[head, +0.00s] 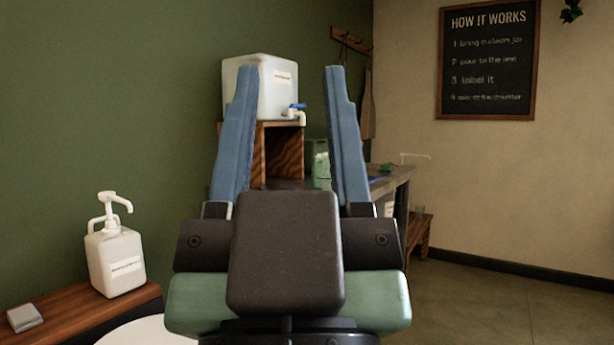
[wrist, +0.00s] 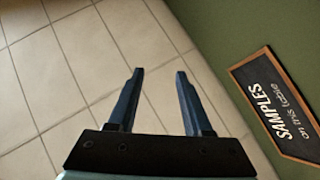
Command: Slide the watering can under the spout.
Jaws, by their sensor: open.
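I cannot make out a watering can in either view. A white container (head: 262,90) stands on a wooden stand (head: 284,150) behind my gripper in the head view. Its tap (head: 299,114) has a blue lever and a white spout that points down, to the right of the container's front. My gripper (head: 290,68) is raised in front of the camera with its two blue fingers wide apart and nothing between them. In the wrist view my gripper (wrist: 160,72) is also open and empty above pale floor tiles. My gripper hides part of the stand and the counter.
A greenish glass jar (head: 321,168) stands on the grey counter (head: 398,180). A white pump bottle (head: 116,262) stands on a wooden shelf (head: 85,318) at the lower left. A low wooden bench (head: 419,228) is beyond the counter. The floor (head: 490,300) at the right is clear.

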